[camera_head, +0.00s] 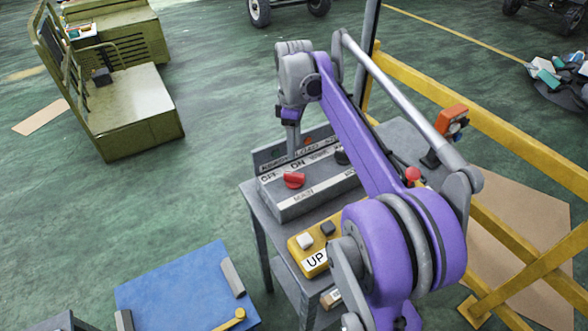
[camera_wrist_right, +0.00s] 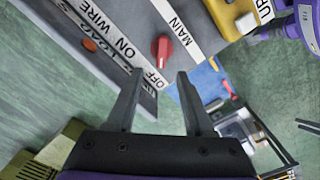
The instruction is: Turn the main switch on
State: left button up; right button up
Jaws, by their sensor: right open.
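The main switch is a red rotary knob (camera_head: 293,180) on the sloped face of a grey control box (camera_head: 318,198). White strips with OFF, ON and MAIN lettering lie around it. In the right wrist view the red knob (camera_wrist_right: 161,48) sits between the OFF and MAIN labels, beyond the fingertips. I cannot tell for sure which mark it points to. My right gripper (camera_head: 292,150) hangs just above and behind the knob, pointing down. In the wrist view its two fingers (camera_wrist_right: 158,88) are apart with nothing between them, not touching the knob.
The box stands on a grey table (camera_head: 257,208). A yellow button box (camera_head: 312,262) marked UP sits in front. A black knob (camera_head: 343,157) is right of the red one. A yellow railing (camera_head: 500,112) runs along the right.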

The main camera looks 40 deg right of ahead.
aim_at(294, 174)
jog(key=f, duration=1)
jog(key=shift+s+a+f, duration=0.1)
jog(key=shift+s+f, duration=0.1)
grip_shut()
